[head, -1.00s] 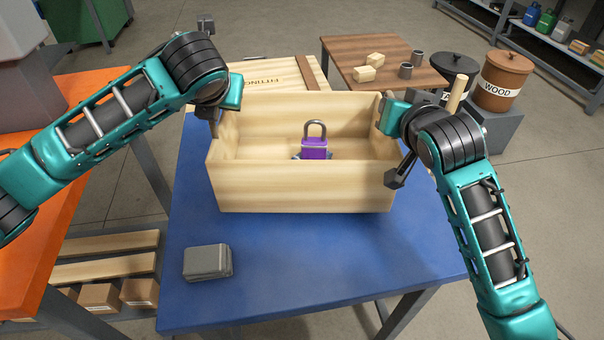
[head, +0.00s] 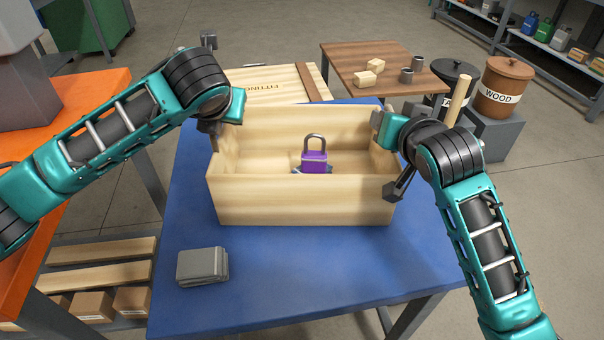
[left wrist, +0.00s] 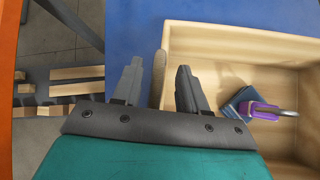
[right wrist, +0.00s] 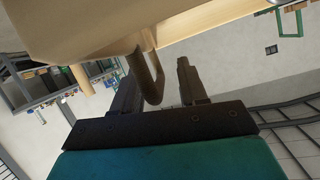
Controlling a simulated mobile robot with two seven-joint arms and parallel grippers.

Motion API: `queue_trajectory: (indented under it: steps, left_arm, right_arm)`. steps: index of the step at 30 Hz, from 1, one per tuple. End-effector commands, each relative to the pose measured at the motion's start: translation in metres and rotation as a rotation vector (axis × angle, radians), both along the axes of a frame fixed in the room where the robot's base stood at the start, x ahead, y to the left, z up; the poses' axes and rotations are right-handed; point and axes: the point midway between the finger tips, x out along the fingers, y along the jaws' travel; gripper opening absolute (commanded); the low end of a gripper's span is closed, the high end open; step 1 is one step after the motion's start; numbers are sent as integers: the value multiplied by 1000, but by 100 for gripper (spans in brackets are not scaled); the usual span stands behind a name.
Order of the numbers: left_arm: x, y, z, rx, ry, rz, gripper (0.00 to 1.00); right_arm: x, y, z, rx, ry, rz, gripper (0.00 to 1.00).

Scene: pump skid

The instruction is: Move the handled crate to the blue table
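The handled crate (head: 305,203) is a pale open wooden box that appears to rest on the blue table (head: 290,260). A purple padlock (head: 314,161) stands inside it, with a bluish item partly hidden beneath. My left gripper (head: 214,134) is at the crate's left end. In the left wrist view its fingers are apart, with the crate's left handle (left wrist: 158,75) between them and gaps beside it. My right gripper (head: 377,120) is at the right end. In the right wrist view its fingers are apart, with the looped right handle (right wrist: 149,78) between them, nearer one finger.
An orange table (head: 75,115) stands left. A crate lid marked with lettering (head: 275,82), a brown table (head: 385,65) with blocks, and a WOOD bin (head: 502,85) stand beyond.

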Motion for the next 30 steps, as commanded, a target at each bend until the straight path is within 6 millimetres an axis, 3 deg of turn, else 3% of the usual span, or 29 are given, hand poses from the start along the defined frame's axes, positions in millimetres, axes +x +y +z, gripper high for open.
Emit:
queue_trajectory:
  steps: [8, 21, 30]
  left_arm:
    - [-5, 0, 6, 3, -2, 4, 42]
    - [-65, -16, 66, 1, -5, 0, 42]
    - [-84, -20, 83, 0, 0, 1, 42]
  right_arm:
    - [0, -2, 0, -3, 1, -4, 43]
    - [0, -2, -1, -4, 1, -5, 43]
    - [-2, -3, 0, -4, 1, -5, 43]
